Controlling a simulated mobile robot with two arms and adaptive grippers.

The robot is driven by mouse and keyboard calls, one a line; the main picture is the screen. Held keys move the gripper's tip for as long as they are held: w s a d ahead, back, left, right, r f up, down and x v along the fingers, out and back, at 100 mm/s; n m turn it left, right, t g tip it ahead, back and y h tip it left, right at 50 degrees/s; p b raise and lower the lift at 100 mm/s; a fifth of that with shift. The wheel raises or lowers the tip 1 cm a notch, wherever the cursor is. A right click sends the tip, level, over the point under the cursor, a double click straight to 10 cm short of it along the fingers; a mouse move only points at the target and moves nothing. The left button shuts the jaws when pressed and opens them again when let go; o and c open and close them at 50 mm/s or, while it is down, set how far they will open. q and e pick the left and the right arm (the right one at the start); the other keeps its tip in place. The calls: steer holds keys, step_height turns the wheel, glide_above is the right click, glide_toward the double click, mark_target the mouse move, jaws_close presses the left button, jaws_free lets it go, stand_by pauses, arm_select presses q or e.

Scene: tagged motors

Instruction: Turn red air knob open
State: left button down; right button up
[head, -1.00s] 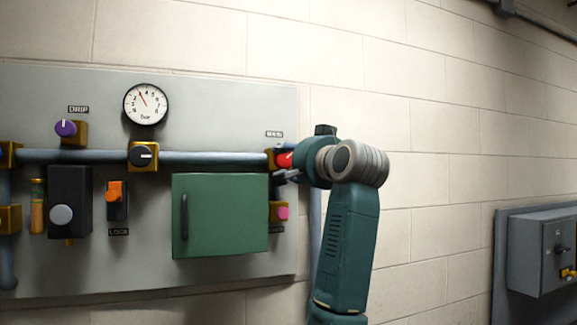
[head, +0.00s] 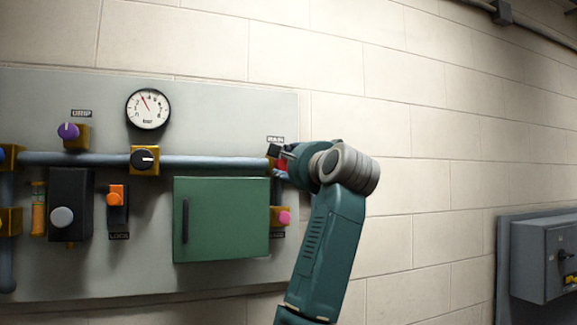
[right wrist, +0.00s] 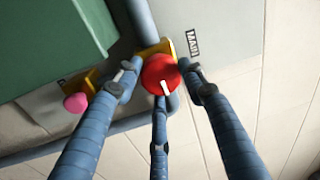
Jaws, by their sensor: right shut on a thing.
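The red air knob (right wrist: 160,74) sits on a brass fitting on the pipe, beside the MAIN label (right wrist: 192,43). In the right wrist view a white mark shows on its face. My right gripper (right wrist: 158,80) has its fingers closed around the knob, one on each side and one below. In the head view the right gripper (head: 280,158) is at the panel's upper right edge, and only a bit of the red knob (head: 281,166) shows past it. My left gripper is in neither view.
Below the knob are a green cabinet (head: 222,219) and a pink knob (head: 284,217). A round gauge (head: 148,109), black knob (head: 144,159), purple knob (head: 69,131) and orange switch (head: 116,195) are farther left. Bare wall lies to the right, with a grey box (head: 545,258) at far right.

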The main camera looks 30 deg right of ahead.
stand_by(0.5)
steer(key=o, duration=1.2)
steer(key=shift+c, duration=0.2)
steer(key=shift+d, duration=0.1)
steer(key=v, duration=1.2)
